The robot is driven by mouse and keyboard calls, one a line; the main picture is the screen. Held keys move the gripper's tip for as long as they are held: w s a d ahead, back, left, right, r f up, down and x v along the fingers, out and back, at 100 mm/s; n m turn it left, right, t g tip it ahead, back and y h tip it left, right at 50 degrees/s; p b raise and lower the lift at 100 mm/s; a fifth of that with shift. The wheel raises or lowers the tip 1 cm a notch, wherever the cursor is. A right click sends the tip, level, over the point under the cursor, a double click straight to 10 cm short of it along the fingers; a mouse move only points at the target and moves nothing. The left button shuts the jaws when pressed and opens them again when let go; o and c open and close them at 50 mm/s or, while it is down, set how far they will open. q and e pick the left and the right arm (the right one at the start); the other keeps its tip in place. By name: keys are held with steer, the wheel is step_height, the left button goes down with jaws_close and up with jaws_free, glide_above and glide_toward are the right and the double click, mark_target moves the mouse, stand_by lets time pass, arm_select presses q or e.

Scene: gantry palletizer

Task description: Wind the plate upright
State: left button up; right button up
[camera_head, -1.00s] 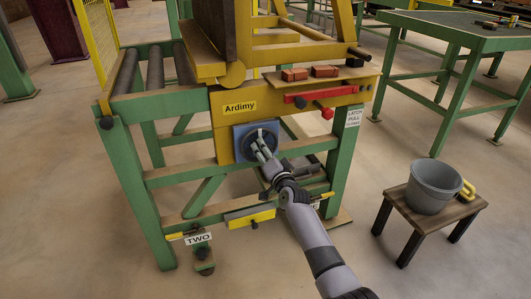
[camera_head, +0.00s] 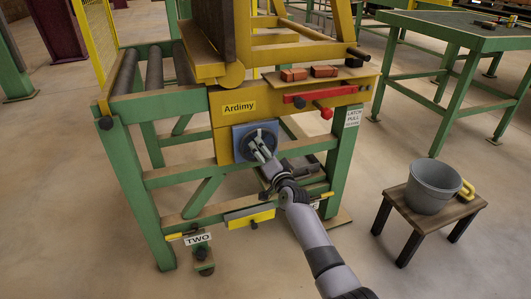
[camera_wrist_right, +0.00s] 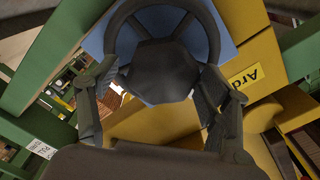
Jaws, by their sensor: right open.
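A dark handwheel (camera_head: 266,136) sits on a blue square mount (camera_head: 240,146) at the front of the yellow-and-green machine. It also shows in the right wrist view, with its rim (camera_wrist_right: 118,32) and a dark central part (camera_wrist_right: 160,70). My right gripper (camera_head: 262,150) is at the wheel, its fingers open and pointing at it. In the right wrist view the gripper's fingers (camera_wrist_right: 158,85) are spread on either side of the wheel's lower part; contact cannot be told. The brown plate (camera_head: 215,28) stands close to upright above a yellow ledge. My left gripper is not in view.
A red bar (camera_head: 310,97) and red knob (camera_head: 326,113) lie right of the wheel, below a shelf with two red blocks (camera_head: 294,74). A grey bucket (camera_head: 433,186) stands on a stool (camera_head: 440,213) at right. Open floor lies between stool and machine.

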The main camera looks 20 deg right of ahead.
steer(key=s, duration=1.2)
steer(key=shift+d, duration=0.2)
